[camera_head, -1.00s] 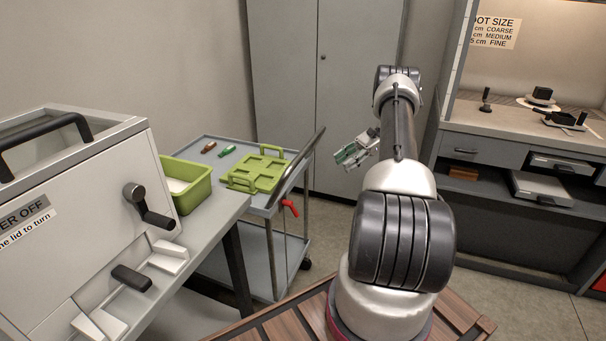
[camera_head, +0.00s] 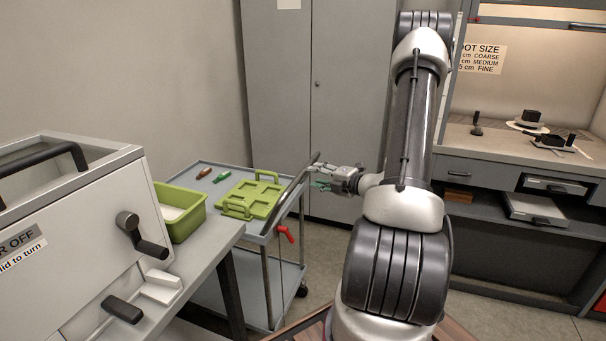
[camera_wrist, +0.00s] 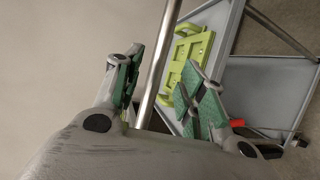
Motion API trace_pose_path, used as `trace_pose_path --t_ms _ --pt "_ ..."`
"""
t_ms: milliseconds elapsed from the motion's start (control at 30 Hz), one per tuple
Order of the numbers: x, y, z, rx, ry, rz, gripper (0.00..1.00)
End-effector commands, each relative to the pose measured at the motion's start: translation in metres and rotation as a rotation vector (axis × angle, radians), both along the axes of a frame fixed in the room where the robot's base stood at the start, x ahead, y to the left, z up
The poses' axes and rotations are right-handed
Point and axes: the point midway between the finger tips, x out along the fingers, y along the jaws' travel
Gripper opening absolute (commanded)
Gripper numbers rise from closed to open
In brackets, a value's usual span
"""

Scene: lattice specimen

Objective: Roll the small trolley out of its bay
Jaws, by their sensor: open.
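The small trolley (camera_head: 290,275) is a grey two-shelf cart beside the bench, left of my arm. Its push handle (camera_head: 290,188) is a slanted metal bar on the right side. A red lever (camera_head: 286,233) sits below the handle, and shows in the wrist view (camera_wrist: 237,122). My gripper (camera_head: 317,177) is open at the handle's upper part. In the wrist view the handle bar (camera_wrist: 161,60) runs between the spread green-padded fingers of my gripper (camera_wrist: 160,75). Whether a finger touches the bar cannot be told.
A green tray (camera_head: 250,197) and two small tools (camera_head: 222,176) lie on the trolley top. A bench (camera_head: 215,248) with a white machine (camera_head: 75,240) and green bin (camera_head: 180,212) stands at left. A grey cabinet (camera_head: 350,90) is behind; a counter (camera_head: 480,145) is at right.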

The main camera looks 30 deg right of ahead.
Motion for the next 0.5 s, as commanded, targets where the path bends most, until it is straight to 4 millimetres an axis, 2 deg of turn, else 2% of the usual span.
trace_pose_path --t_ms 300,500 --pt "0.049 0.014 -0.009 -0.002 -0.002 0.005 0.41" --pt "0.066 0.018 -0.012 -0.003 -0.004 0.004 0.41"
